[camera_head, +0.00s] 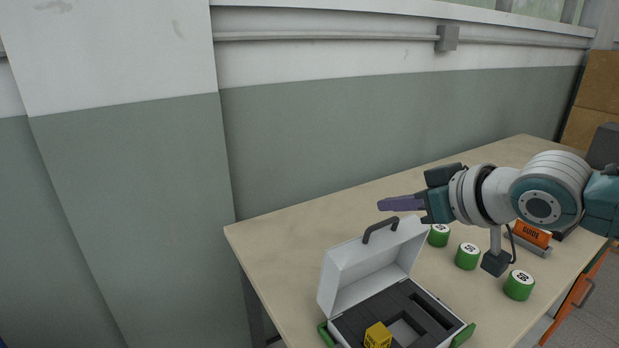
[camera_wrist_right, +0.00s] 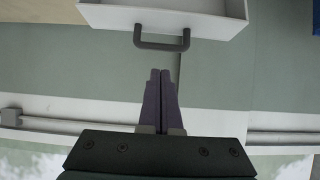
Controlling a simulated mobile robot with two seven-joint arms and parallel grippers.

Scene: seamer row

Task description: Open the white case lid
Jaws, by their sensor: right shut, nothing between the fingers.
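The white case (camera_head: 457,319) stands on the table near its front edge, with green corner pieces. Its lid (camera_head: 373,265) is up, tilted back from the base, and its dark handle (camera_head: 381,230) is at the lid's top edge. Dark grey foam with cut-outs fills the base, and a yellow block (camera_head: 377,336) sits in it. My right gripper (camera_head: 382,203) is above and behind the lid, shut and empty. In the right wrist view the shut fingers (camera_wrist_right: 160,75) point toward the handle (camera_wrist_right: 162,42) with a gap; the lid (camera_wrist_right: 165,16) is beyond. My left gripper is out of view.
Several green cylinders with white tops, one of them here (camera_head: 467,256), stand right of the case. An orange block marked GUIDE (camera_head: 532,234) lies farther right. The table (camera_head: 290,236) is bare left of the case. A wall runs behind it.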

